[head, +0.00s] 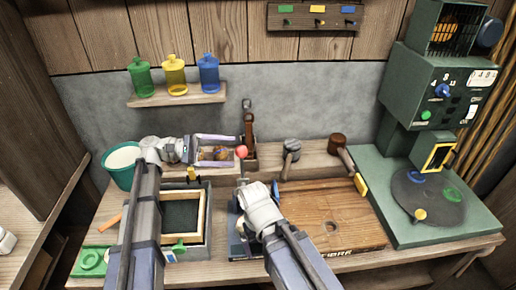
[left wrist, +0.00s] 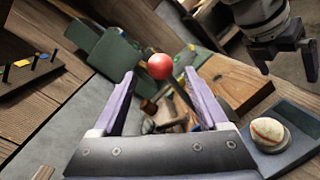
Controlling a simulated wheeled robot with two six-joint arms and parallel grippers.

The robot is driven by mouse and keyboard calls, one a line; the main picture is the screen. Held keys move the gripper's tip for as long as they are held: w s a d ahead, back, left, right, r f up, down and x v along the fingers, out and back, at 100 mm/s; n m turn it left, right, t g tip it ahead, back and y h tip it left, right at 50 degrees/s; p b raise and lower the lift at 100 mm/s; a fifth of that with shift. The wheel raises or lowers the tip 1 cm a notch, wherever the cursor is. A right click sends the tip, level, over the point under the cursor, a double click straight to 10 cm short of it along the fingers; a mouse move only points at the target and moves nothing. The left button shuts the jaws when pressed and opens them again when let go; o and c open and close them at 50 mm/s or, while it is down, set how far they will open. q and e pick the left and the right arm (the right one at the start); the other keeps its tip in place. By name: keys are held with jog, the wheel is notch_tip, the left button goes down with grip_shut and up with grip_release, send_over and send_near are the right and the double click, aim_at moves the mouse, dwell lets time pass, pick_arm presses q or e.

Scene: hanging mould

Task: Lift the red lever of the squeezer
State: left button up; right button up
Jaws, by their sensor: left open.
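The squeezer's red lever shows as a round red knob (head: 242,152) in the head view. In the left wrist view the red knob (left wrist: 159,66) sits on a thin dark rod. My left gripper (head: 234,151) is open, with its two purple fingers pointing right towards the knob. In the left wrist view my left gripper (left wrist: 160,92) has the knob in line with the gap, seemingly beyond the tips. The squeezer's blue-grey base (head: 238,245) is partly hidden by my right arm.
A wooden board (head: 335,225) lies right of the squeezer. A framed tray (head: 204,248) stands left of it. A brown-handled tool (head: 249,135) and grey mallet (head: 291,150) stand behind. A teal bucket (head: 118,178) is at left; a green machine (head: 425,95) at right.

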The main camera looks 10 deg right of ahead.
pick_arm(q)
jog(key=s+d, duration=0.1)
jog(key=d, duration=0.6)
jog(key=shift+s+d, duration=0.2)
jog(key=shift+d, duration=0.2)
jog(key=shift+c, duration=0.3)
grip_shut()
dwell(0.9)
